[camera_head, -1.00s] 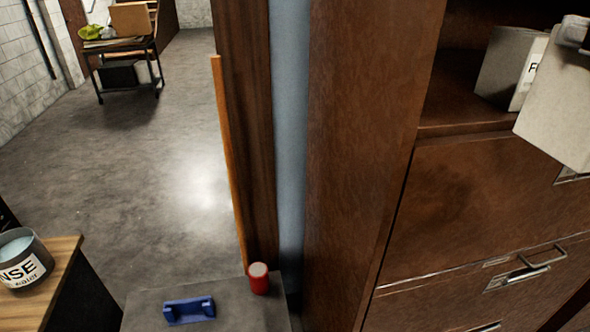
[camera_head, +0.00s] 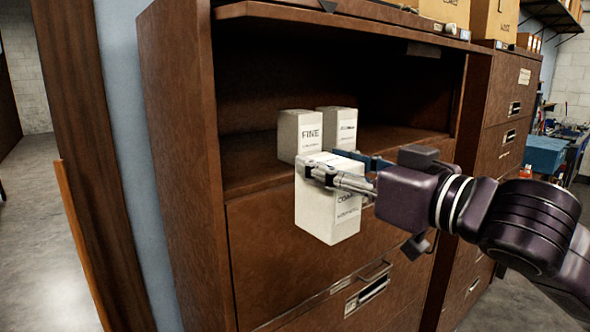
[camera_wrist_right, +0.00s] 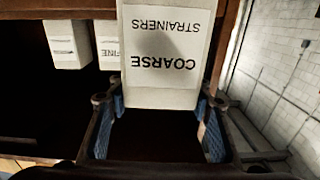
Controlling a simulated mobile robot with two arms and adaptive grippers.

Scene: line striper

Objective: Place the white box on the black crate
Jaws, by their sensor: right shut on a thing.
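My right gripper (camera_head: 322,168) is shut on a white box (camera_head: 328,222) labelled COARSE and holds it near its top, in front of the brown cabinet. The box hangs in the air, slightly tilted, before the open shelf's front edge. In the right wrist view the box (camera_wrist_right: 165,50) reads COARSE STRAINERS upside down, with a finger of the gripper (camera_wrist_right: 160,104) on each side. The black crate does not show in either view now. My left gripper is not in view.
The brown cabinet (camera_head: 180,150) has an open shelf, with a FINE box (camera_head: 300,135) and another pale box (camera_head: 337,126) standing behind the held box. Drawer handles (camera_head: 367,292) stick out below. Cardboard boxes (camera_head: 495,20) stand on top. Open floor (camera_head: 45,240) lies at the left.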

